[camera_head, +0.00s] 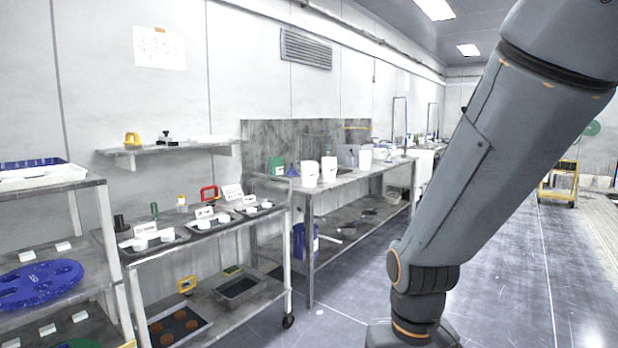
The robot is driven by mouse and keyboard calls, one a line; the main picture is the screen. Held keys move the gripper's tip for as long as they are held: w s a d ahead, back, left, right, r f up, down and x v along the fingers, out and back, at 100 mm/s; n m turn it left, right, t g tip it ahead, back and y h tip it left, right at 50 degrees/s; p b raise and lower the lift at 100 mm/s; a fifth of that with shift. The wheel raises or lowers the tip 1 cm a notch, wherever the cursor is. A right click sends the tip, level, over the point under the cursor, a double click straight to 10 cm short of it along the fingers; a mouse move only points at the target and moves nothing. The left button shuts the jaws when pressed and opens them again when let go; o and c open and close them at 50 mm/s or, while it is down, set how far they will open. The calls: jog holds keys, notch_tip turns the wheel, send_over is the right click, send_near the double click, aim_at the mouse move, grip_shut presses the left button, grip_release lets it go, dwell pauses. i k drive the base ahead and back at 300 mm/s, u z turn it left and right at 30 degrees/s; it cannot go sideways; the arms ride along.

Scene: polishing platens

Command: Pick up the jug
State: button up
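Several white jug-like vessels stand on the long bench: one white vessel (309,174) near its front edge, a second white vessel (329,169) just right of it, and a third white vessel (365,160) farther back. They look upright. They are too small to tell which is the jug, and no handle is clear. A green container (277,167) stands at the bench's near left end, beside a dark blue funnel-like thing (293,171). My arm crosses the right of the view and runs down past the bottom edge. My gripper is outside the view.
The bench (345,176) stands against the back wall. A wheeled cart (205,235) with trays and small white items is in front, left of it. A shelf rack (95,185) fills the left edge. A blue container (300,241) sits under the bench. The floor (345,285) before the bench is clear.

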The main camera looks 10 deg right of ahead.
aim_at(310, 169)
jog(key=z, duration=0.1)
jog(key=i, duration=1.25)
jog(key=z, duration=0.25)
jog(key=i, duration=3.1)
jog(key=u, duration=0.15)
